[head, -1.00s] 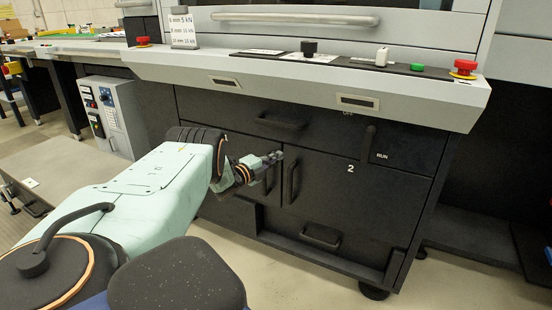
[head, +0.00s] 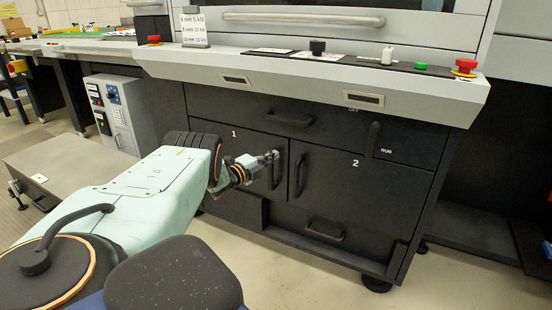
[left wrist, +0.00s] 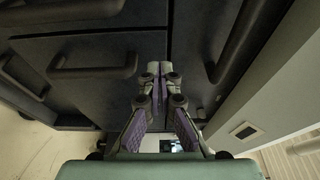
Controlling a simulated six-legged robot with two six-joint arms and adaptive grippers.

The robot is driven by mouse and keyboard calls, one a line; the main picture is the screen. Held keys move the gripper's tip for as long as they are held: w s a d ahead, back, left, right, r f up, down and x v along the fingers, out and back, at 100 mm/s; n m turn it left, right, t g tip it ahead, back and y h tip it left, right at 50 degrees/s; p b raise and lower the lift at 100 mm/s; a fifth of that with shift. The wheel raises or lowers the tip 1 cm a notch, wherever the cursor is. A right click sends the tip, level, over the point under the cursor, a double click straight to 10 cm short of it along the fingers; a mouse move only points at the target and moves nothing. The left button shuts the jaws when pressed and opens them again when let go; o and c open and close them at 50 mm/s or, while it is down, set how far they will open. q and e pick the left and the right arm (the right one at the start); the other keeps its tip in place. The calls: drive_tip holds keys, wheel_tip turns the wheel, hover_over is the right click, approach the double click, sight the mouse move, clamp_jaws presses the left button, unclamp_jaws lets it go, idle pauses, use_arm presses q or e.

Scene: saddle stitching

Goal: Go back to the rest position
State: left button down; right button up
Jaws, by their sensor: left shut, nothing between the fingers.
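My left gripper (head: 272,157) is in front of the dark cabinet of the machine, near the handle of door 1 (head: 240,160). In the left wrist view the left gripper (left wrist: 153,72) is shut with its two fingertips together and nothing between them. The cabinet front (left wrist: 100,30) fills the space beyond the fingers. I cannot tell from the head view how wide the gap to the door is. My right gripper is not in view.
Door 2 (head: 345,195), with its vertical handle (head: 299,176), is to the right of door 1. A lower drawer handle (head: 325,231) sits below. A light control ledge (head: 290,78) with a red button (head: 464,66) juts out above. A grey platform (head: 70,172) is at left; open floor lies in front.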

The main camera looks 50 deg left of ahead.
use_arm(q)
drive_tip(key=s+a+b, duration=0.1)
drive_tip(key=s+a, duration=0.3)
drive_tip(key=a, duration=0.2)
drive_tip(key=shift+a+b, duration=0.3)
drive_tip(key=shift+f, duration=0.1)
drive_tip(key=shift+s, duration=0.1)
